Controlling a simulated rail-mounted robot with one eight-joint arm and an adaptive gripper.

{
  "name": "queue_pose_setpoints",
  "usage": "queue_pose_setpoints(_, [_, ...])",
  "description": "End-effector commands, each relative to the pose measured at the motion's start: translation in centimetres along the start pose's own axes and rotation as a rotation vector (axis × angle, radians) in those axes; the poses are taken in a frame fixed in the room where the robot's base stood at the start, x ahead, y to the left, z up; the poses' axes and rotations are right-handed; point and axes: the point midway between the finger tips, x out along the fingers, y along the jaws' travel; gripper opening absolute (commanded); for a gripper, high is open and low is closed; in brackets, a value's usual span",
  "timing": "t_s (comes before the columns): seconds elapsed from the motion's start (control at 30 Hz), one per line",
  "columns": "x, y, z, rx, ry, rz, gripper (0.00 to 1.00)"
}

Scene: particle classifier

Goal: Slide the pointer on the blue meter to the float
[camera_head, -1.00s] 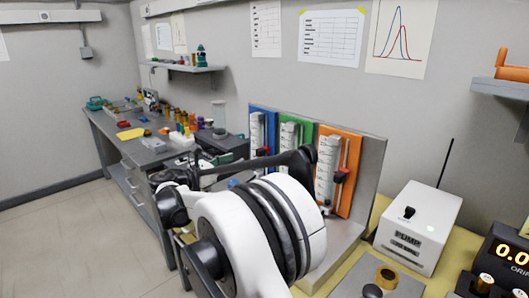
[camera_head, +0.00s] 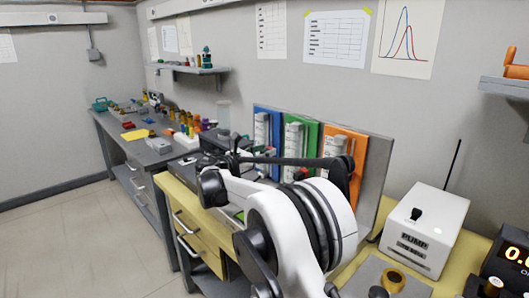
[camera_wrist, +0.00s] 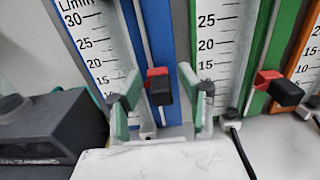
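The blue meter (camera_head: 261,128) stands leftmost on the wall panel, partly hidden by my arm in the head view. In the wrist view, its blue plate (camera_wrist: 106,65) carries a white scale with numbers from 30 downward. Its pointer (camera_wrist: 160,88), a red block with a black knob, sits on a thin vertical rod. My gripper (camera_wrist: 162,90) is open, with one grey-green finger on each side of the pointer. Narrow gaps show beside the pointer; I cannot tell whether anything touches. The float cannot be made out, and the lower scale is hidden behind the left finger.
The green meter (camera_wrist: 282,45) and orange meter (camera_wrist: 302,70) stand to the right, with the green meter's red-and-black pointer (camera_wrist: 278,87) close by. A dark box (camera_wrist: 45,130) stands at left. A white pump (camera_head: 425,230) is right of the meters.

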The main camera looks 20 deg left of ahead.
Motion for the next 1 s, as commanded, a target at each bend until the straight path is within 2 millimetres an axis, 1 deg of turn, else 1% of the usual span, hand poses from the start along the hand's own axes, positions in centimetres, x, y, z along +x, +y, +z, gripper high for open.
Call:
queue_pose_setpoints(0.13, [0.0, 0.0, 0.0, 0.000, 0.000, 0.000, 0.38])
queue_pose_setpoints(0.17, [0.0, 0.0, 0.0, 0.000, 0.000, 0.000, 0.35])
queue_pose_setpoints(0.43, [0.0, 0.0, 0.0, 0.000, 0.000, 0.000, 0.00])
queue_pose_setpoints(0.67, [0.0, 0.0, 0.0, 0.000, 0.000, 0.000, 0.00])
queue_pose_setpoints(0.73, [0.0, 0.0, -0.3, 0.000, 0.000, 0.000, 0.00])
queue_pose_setpoints(0.87, [0.0, 0.0, -1.6, 0.000, 0.000, 0.000, 0.00])
queue_pose_setpoints(1.0, [0.0, 0.0, -1.5, 0.000, 0.000, 0.000, 0.00])
